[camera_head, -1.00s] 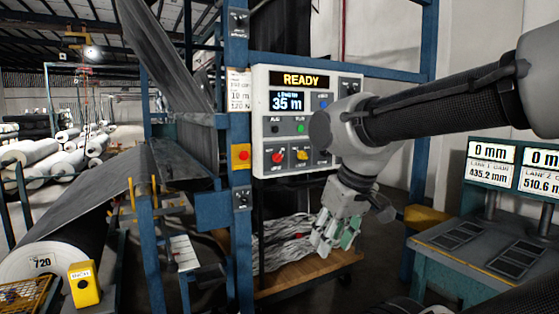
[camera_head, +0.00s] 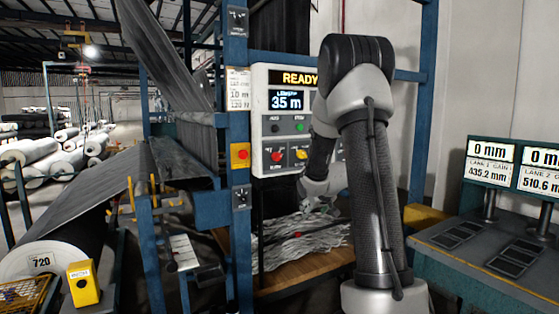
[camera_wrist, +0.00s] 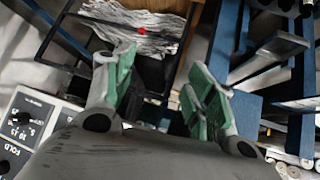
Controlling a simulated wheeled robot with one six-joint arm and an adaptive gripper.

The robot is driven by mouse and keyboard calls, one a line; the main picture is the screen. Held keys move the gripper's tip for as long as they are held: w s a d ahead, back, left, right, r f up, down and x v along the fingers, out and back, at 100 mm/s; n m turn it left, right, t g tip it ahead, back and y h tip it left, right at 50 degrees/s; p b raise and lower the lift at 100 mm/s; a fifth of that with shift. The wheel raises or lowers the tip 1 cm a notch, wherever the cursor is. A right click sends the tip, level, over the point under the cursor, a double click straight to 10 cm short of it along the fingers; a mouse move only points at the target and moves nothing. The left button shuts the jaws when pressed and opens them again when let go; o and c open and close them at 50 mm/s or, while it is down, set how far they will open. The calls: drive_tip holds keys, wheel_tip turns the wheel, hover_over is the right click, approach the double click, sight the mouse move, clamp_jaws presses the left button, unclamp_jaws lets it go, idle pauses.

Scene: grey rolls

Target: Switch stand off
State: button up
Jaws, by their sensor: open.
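A light grey control panel (camera_head: 258,105) hangs on the blue frame, with a "READY" sign (camera_head: 299,78) and a "35 m" display (camera_head: 286,101). Below are a green button (camera_head: 299,127), a red knob (camera_head: 277,156) and a yellow knob (camera_head: 300,153). My arm hides its right part. I cannot tell which control belongs to the stand. Dark switch plates are on the blue post, one high (camera_head: 237,21) and one low (camera_head: 241,198). My gripper (camera_wrist: 160,85), with green pads, is open and empty in the wrist view; my arm mostly hides it in the head view.
A white panel marked "FOLD" (camera_wrist: 32,120) shows at the wrist view's left. A cart with pale strips (camera_head: 305,240) stands below the control panel. A yellow box with a red button (camera_head: 240,155) is on the post. A console (camera_head: 470,250) stands at right, a large roll (camera_head: 45,258) at left.

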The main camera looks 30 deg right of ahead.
drive_tip(key=w+r+t, duration=0.3)
drive_tip(key=w, duration=0.3)
drive_tip(key=n+t+y, duration=0.2)
drive_tip(key=t+y, duration=0.1)
drive_tip(key=t, duration=0.3)
approach(280, 158)
drive_tip(key=w, duration=1)
drive_tip(key=shift+a+f, duration=0.1)
drive_tip(key=shift+f, duration=0.05)
drive_tip(key=c, duration=1)
